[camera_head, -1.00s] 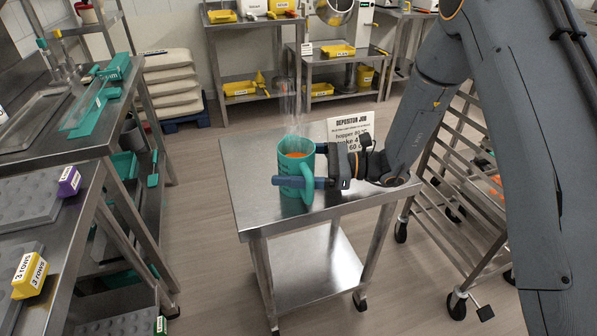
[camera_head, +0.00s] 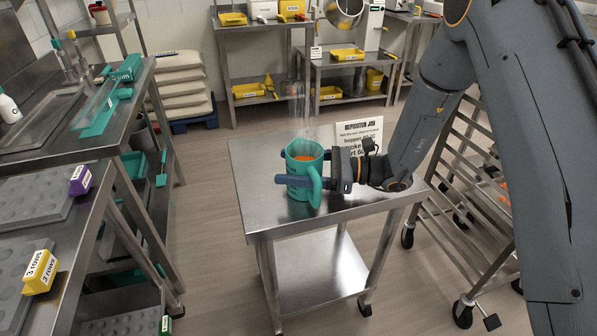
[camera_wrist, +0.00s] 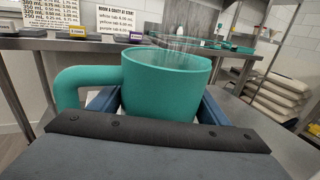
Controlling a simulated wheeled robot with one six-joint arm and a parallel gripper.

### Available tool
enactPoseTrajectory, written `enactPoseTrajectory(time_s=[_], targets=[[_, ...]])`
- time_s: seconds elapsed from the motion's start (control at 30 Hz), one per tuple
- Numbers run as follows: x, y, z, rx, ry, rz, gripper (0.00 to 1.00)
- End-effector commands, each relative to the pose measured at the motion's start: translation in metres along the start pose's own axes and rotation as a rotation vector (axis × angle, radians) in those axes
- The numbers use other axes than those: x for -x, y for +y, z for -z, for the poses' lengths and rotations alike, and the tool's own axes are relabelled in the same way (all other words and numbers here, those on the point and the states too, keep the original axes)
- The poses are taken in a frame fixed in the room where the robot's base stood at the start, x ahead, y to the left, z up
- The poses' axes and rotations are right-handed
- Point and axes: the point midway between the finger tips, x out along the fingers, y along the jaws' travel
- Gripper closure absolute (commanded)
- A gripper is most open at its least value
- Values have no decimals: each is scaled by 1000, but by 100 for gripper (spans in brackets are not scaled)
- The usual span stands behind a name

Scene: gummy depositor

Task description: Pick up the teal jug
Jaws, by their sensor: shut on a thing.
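The teal jug (camera_head: 304,158) is upright at the steel cart's left side, with orange contents and steam rising from it. Its handle faces the camera in the head view and the left in the wrist view. My gripper (camera_head: 303,182) is shut on the jug, with a blue finger along its near side. In the wrist view the jug (camera_wrist: 165,85) fills the middle between my blue fingers (camera_wrist: 165,108). The jug's base is hard to make out, so I cannot tell whether it touches the cart top (camera_head: 262,215).
A printed job sign (camera_head: 359,136) stands at the cart's back. A steel rack (camera_head: 465,200) is close on the right. At left, a bench (camera_head: 100,140) holds teal tools, grey moulds and a yellow block (camera_head: 40,271). Floor between bench and cart is clear.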

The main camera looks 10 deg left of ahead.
Motion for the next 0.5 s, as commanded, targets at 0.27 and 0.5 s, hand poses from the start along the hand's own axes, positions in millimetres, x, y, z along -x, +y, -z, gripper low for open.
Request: enactPoseTrajectory(time_s=[0.27,0.5], targets=[[0,-1,-34,6,-2,0,76],[0,0,-74,5,-2,0,76]])
